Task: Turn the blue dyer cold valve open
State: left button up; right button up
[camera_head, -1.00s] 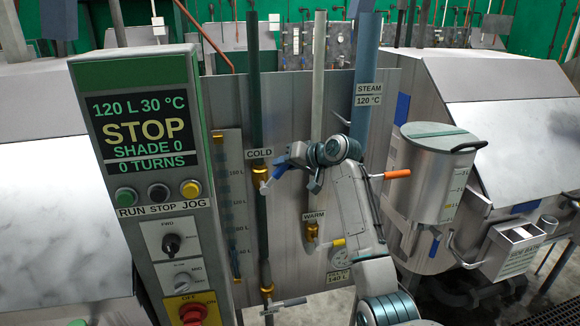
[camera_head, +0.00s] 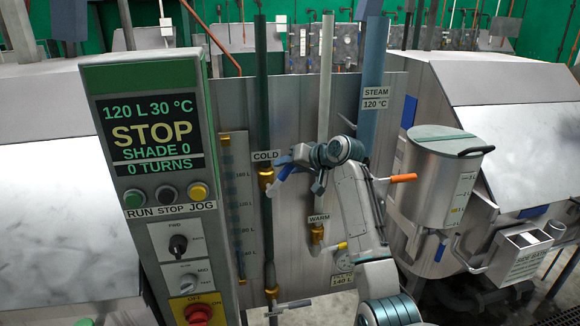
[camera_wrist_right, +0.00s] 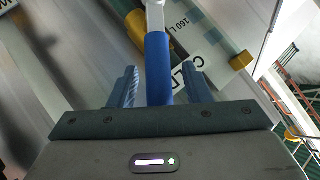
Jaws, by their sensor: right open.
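The cold valve is a brass body (camera_head: 266,178) on the dark green pipe, just below the COLD sign (camera_head: 266,156). Its lever has a pale metal shank and a blue grip (camera_head: 287,173) that slants up to the right. My right gripper (camera_head: 292,162) is at this lever. In the right wrist view the blue grip (camera_wrist_right: 157,62) runs between the two fingers of my right gripper (camera_wrist_right: 159,88). The fingers are open, one on each side of it, with small gaps showing. The lower end of the grip is hidden behind the gripper's body. My left gripper is not in view.
The dyer's control panel (camera_head: 155,135) reads STOP and stands at the left. The warm valve (camera_head: 317,232) with a yellow grip is below my right arm. A lidded steel tank (camera_head: 437,185) with an orange handle (camera_head: 403,178) beside it stands at the right.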

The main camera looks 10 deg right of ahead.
jog(key=shift+s, duration=0.1)
jog(key=shift+s+d+r, duration=0.1)
jog(key=shift+s+d, duration=0.1)
jog(key=shift+d, duration=0.05)
jog(key=b+v, duration=0.4)
jog(key=v, duration=0.6)
jog(key=shift+r, duration=0.1)
